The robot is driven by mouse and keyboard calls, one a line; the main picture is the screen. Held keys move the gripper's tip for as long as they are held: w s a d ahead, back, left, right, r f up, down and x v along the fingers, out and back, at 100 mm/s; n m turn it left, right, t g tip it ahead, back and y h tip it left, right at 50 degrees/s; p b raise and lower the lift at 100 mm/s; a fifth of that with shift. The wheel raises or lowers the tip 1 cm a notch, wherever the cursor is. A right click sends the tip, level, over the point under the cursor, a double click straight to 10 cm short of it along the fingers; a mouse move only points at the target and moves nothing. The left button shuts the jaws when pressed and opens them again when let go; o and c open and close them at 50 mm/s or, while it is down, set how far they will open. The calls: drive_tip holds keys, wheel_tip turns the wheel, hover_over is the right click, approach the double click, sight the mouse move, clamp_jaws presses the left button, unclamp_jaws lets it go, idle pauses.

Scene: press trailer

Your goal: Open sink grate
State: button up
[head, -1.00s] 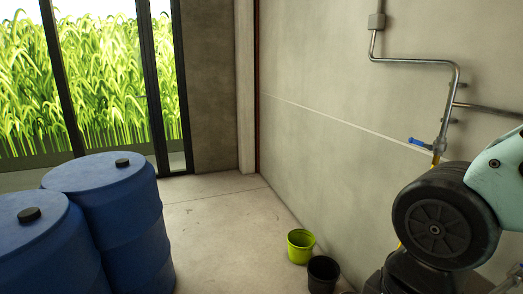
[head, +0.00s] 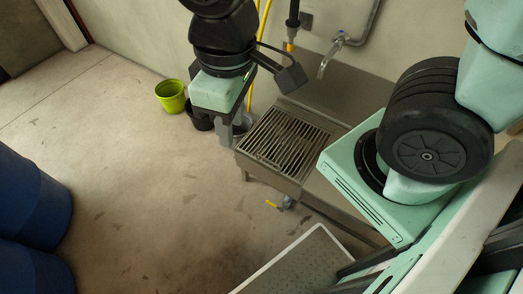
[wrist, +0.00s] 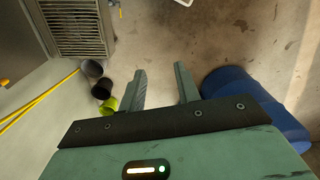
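The sink grate (head: 285,137) is a slatted metal panel lying flat at the left end of a steel sink unit (head: 322,98) in the head view. It looks closed. It also shows at the top left of the wrist view (wrist: 78,28). My gripper (head: 233,132) points down just left of the grate in the head view, apart from it as far as I can see. In the wrist view its two fingers (wrist: 160,72) are spread with nothing between them.
A faucet (head: 328,62) is on the wall above the sink. A green bucket (head: 170,96) and dark buckets (head: 199,119) stand left of the sink. Blue barrels (head: 28,205) stand at the far left. The floor between is clear. A pale-rimmed panel (head: 300,265) is at the front.

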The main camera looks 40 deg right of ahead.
drive_tip(key=w+d+f+m+b, duration=0.1)
drive_tip(key=w+f+b, duration=0.25)
drive_tip(key=f, duration=0.25)
drive_tip(key=w+d+f+b, duration=0.2)
drive_tip(key=w+f+b, duration=0.1)
drive_tip(key=f+b, duration=0.25)
drive_tip(key=m+h+b, duration=0.2)
drive_tip(key=h+b, duration=0.1)
drive_tip(key=b, duration=2.3)
approach(268, 161)
drive_tip(key=shift+t, duration=0.4)
drive_tip(key=b+x, duration=0.7)
drive_tip(key=shift+s+d+f, duration=0.25)
drive_tip(key=shift+s+f, duration=0.05)
drive_tip(key=shift+f, duration=0.05)
clamp_jaws()
